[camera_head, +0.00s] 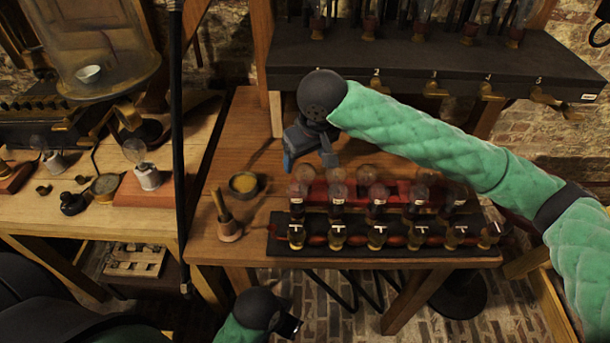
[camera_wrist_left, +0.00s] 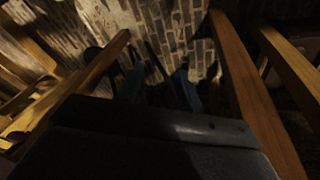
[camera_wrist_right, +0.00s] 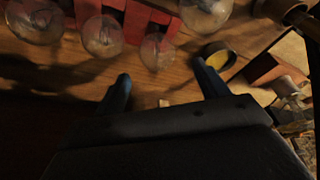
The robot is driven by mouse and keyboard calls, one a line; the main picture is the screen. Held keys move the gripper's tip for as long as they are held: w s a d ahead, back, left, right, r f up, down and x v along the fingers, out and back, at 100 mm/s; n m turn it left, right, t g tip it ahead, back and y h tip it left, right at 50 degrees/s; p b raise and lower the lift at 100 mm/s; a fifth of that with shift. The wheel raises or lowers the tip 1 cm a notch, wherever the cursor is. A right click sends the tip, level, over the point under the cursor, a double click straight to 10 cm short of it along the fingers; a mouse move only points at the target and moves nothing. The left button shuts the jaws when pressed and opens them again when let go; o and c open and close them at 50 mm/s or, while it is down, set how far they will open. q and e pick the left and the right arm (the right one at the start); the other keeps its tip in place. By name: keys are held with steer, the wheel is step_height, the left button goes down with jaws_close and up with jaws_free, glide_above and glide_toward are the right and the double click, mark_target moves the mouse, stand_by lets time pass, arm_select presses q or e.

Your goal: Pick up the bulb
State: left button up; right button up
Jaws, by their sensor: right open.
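Several clear glass bulbs (camera_head: 367,174) stand in a row at the red rack (camera_head: 403,187) on the middle table. In the right wrist view, bulbs (camera_wrist_right: 102,36) show along the top edge. Another bulb (camera_head: 134,150) sits on a white socket on the left table, with one more (camera_head: 38,143) farther left. I cannot tell which bulb is meant. My right gripper (camera_head: 309,158) is open and empty, above the table behind the rack's left end; its parted fingers show in the right wrist view (camera_wrist_right: 162,75). My left gripper (camera_head: 288,325) is low in front of the table, its fingers apart and empty (camera_wrist_left: 160,78).
A dark shelf (camera_head: 410,62) overhangs the back. A black pole (camera_head: 178,150) separates the tables.

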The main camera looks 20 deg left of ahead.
mark_target(304, 168)
steer(key=p+x, duration=0.1)
steer(key=x, duration=0.4)
steer(key=shift+f, duration=0.25)
arm_select(q)
steer(key=shift+s+a+r+g, duration=0.15)
steer(key=shift+s+a+r, duration=0.1)
steer(key=shift+a+r, duration=0.25)
steer(key=shift+s+a+r+g, duration=0.2)
steer(key=shift+a+r, duration=0.2)
steer(key=shift+r, duration=0.2)
arm_select(e)
steer(key=c, duration=1.1)
